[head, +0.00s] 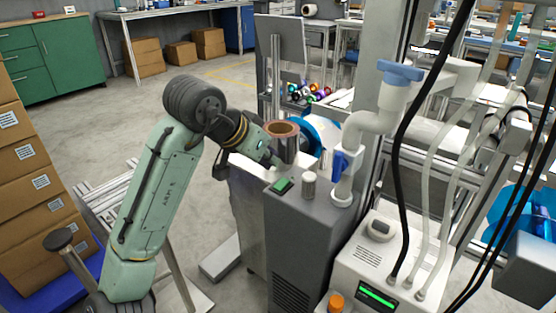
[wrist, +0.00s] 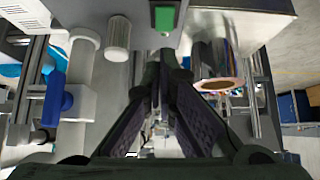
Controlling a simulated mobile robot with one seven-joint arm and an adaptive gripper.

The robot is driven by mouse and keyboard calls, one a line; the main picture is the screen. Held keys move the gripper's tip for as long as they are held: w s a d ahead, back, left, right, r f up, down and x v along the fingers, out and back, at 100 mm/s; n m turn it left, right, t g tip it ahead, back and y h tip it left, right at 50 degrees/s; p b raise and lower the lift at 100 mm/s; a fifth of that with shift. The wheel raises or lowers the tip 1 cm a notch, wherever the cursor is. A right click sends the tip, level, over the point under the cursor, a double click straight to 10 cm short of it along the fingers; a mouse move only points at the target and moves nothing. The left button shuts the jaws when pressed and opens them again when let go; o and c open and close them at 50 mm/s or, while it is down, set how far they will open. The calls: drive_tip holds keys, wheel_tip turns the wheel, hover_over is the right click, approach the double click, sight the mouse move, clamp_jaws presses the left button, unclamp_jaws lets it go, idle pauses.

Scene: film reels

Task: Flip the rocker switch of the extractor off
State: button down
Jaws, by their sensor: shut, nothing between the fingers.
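The extractor (head: 293,225) is a grey upright cabinet in the middle of the head view. Its green rocker switch (head: 282,185) sits on the top face in a dark frame. The switch also shows at the top of the wrist view (wrist: 165,18). My gripper (head: 274,163) is shut and empty, its fingertips low over the cabinet top, close to the switch. In the wrist view the closed fingertips (wrist: 161,62) lie just short of the switch, with a small gap in the picture. I cannot tell whether they touch the top. Which side of the rocker is pressed is too small to tell.
A light ribbed knob (head: 309,185) stands beside the switch. A white pipe with a blue valve (head: 340,163) rises at the cabinet's right. A metal cylinder with a copper-coloured rim (head: 283,148) stands close behind my gripper. A white machine (head: 387,258) is at right.

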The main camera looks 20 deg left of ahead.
drive_tip(key=v, duration=0.4)
drive_tip(key=shift+s+a, duration=0.2)
drive_tip(key=shift+s, duration=0.4)
